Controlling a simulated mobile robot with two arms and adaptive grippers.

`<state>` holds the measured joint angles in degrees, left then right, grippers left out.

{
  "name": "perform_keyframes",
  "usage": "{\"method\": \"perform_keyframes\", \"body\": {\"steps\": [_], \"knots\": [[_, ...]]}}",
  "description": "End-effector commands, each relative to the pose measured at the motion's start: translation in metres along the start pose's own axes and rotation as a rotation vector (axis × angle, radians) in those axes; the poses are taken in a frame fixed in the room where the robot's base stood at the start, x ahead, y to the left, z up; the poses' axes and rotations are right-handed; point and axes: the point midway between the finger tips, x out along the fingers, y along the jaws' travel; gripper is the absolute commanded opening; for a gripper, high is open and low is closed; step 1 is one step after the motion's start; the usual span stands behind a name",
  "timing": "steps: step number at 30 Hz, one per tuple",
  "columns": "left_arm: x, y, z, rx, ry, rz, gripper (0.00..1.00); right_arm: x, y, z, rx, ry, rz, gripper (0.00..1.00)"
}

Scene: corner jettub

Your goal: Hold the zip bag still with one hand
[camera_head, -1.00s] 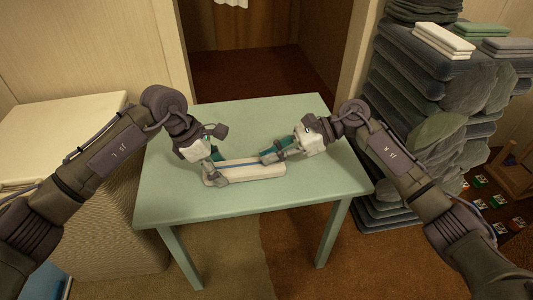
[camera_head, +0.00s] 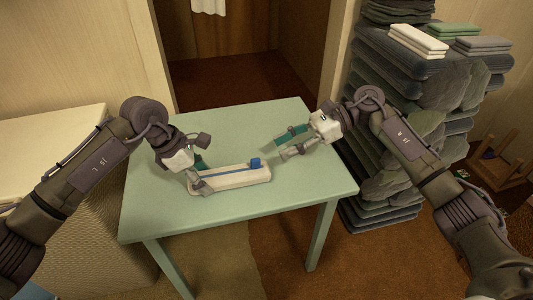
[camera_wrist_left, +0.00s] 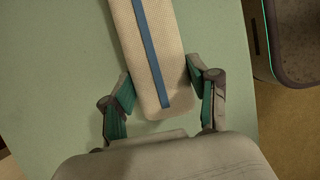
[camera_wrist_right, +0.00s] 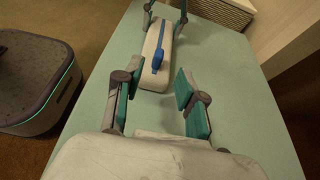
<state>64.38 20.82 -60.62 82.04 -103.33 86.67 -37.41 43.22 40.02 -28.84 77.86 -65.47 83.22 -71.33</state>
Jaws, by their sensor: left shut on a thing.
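The zip bag (camera_head: 222,180) is a long pale pouch lying flat on the green table (camera_head: 160,210). A blue zip strip runs along its top, with a blue slider (camera_head: 254,163) standing at the right end. My left gripper (camera_head: 198,182) is shut on the bag's left end; the left wrist view shows its fingers on both sides of the bag (camera_wrist_left: 150,50). My right gripper (camera_head: 282,158) is open and empty, apart from the bag, beyond its slider end. The right wrist view shows the bag (camera_wrist_right: 151,76) and slider (camera_wrist_right: 157,55) ahead of its spread fingers.
A tall stack of dark cushions (camera_head: 400,130) stands close to the table's right side, with folded towels (camera_head: 418,41) on top. A pale woven chest (camera_head: 45,135) stands at the left. The table's back and front right are clear. A wooden stool (camera_head: 500,160) is at far right.

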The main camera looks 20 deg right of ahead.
Motion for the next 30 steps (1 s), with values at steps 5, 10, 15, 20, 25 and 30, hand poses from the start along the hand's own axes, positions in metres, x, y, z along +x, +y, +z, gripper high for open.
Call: {"method": "perform_keyframes", "body": {"steps": [5,10,15,20,25,30], "knots": [[0.000,0.000,0.000,0.000,-0.001,0.000,0.20,-0.026,0.000,0.000,0.000,0.001,0.000,0.40],[0.000,0.000,0.000,0.000,-0.001,0.000,0.20,-0.035,0.000,0.000,0.000,0.001,0.001,0.40],[0.000,0.000,0.000,0.000,-0.001,0.000,0.20,-0.036,0.000,0.000,-0.001,0.000,0.001,0.40],[0.000,0.000,0.000,0.000,-0.001,0.000,0.20,-0.035,0.000,0.000,0.000,0.000,0.001,0.40],[0.000,0.000,0.000,0.000,-0.001,0.001,0.85,-0.035,0.000,0.000,0.000,0.000,0.001,0.40],[0.000,0.000,0.000,0.000,0.000,0.000,0.89,-0.035,0.000,0.000,0.000,0.000,0.001,0.40]]}}
